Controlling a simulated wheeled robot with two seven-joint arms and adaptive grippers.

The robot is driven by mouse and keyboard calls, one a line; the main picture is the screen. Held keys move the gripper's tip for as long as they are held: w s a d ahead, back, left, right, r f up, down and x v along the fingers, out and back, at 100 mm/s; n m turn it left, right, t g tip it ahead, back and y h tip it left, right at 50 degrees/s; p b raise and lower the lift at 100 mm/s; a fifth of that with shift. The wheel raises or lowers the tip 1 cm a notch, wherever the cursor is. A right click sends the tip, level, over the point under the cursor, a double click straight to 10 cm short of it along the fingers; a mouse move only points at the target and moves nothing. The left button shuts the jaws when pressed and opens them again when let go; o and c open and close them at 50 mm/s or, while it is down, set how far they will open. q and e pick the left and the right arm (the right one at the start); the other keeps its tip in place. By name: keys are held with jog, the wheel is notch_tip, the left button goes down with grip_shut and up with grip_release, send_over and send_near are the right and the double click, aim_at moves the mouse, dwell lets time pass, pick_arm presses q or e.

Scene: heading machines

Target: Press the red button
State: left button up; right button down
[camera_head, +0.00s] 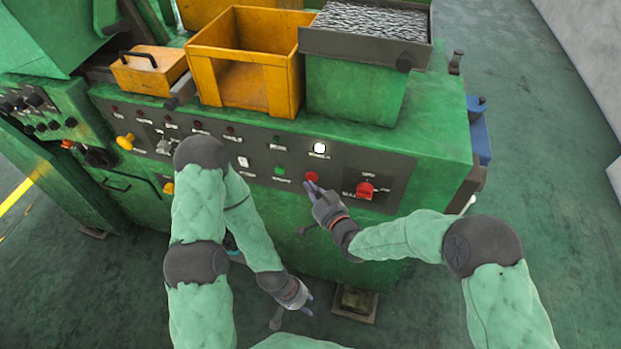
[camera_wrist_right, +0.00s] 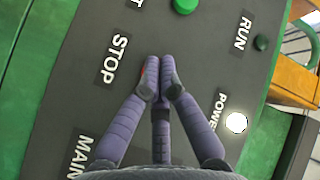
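The red button (camera_head: 312,176) is on the dark control panel of the green machine, right of a green button. My right gripper (camera_head: 311,187) is at the panel with its fingertips just below and close to the red button. In the right wrist view the right gripper's fingers (camera_wrist_right: 160,72) are together and empty, by the STOP label. A sliver of the red button (camera_wrist_right: 142,72) shows left of the fingertips; the fingers hide the rest. I cannot tell whether they touch it. My left gripper (camera_head: 307,304) hangs low in front of the machine, its fingertips apart and empty.
A larger red main switch (camera_head: 365,190) sits to the right on the panel. A green button (camera_wrist_right: 261,42) and lit white lamp (camera_wrist_right: 236,122) are near the right gripper. Yellow bins (camera_head: 245,75) and a tray of metal pieces (camera_head: 365,22) stand on top of the machine.

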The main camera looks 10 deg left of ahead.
jog(key=s, duration=0.5)
jog(key=shift+s+a, duration=0.1)
jog(key=shift+s, duration=0.15)
dwell(0.8)
jog(key=s+d+f+m+g+h, duration=0.2)
jog(key=d+f+g+h, duration=0.3)
jog(key=d+f, duration=0.95)
jog(key=s+d+f+g+h, duration=0.1)
jog(key=s+d+f+g, duration=0.2)
jog(key=s, duration=0.6)
jog(key=s+d+f+m+g+h, duration=0.1)
jog(key=s+d+f+g, duration=0.2)
jog(key=s+d+f, duration=0.3)
jog(key=s+f, duration=0.1)
jog(key=s, duration=0.1)
jog(key=shift+s+d+f+m+g, duration=0.15)
jog(key=shift+s+f+m+g, duration=0.05)
jog(key=shift+s+m+g, duration=0.15)
dwell(0.4)
